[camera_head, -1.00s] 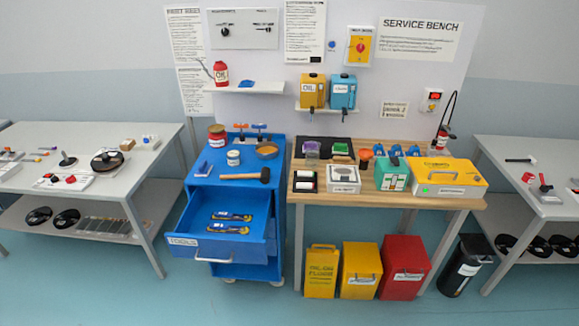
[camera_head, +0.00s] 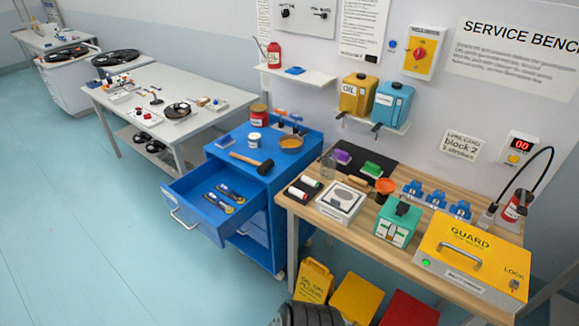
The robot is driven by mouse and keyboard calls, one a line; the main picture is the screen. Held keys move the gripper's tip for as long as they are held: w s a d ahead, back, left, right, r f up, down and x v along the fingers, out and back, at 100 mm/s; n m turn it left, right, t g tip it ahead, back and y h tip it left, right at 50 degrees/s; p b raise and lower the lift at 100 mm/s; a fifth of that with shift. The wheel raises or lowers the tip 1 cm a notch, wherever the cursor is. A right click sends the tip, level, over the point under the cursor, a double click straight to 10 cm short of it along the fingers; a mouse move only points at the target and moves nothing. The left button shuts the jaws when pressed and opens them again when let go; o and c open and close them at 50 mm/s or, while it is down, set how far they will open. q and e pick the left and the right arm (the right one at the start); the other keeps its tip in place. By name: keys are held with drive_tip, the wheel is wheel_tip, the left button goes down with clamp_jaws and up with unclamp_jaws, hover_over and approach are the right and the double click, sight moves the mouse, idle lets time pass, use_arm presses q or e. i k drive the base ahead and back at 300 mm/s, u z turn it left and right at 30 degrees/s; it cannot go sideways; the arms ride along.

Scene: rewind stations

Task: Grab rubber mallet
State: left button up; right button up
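The rubber mallet (camera_head: 247,161) has a light wooden handle and a black head. It lies on the top of the blue tool cart (camera_head: 222,150), near the front edge above the open drawer. The handle points left and the head is at the right. Nothing covers it. Neither of my grippers shows in the head view.
Jars and an orange dish (camera_head: 291,143) stand behind the mallet. The wooden service bench (camera_head: 390,250) is at right. Floor at left is clear.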

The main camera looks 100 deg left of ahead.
sight(263, 168)
drive_tip(key=z, duration=0.1)
drive_tip(key=i, duration=0.1)
drive_tip(key=u, duration=3.45)
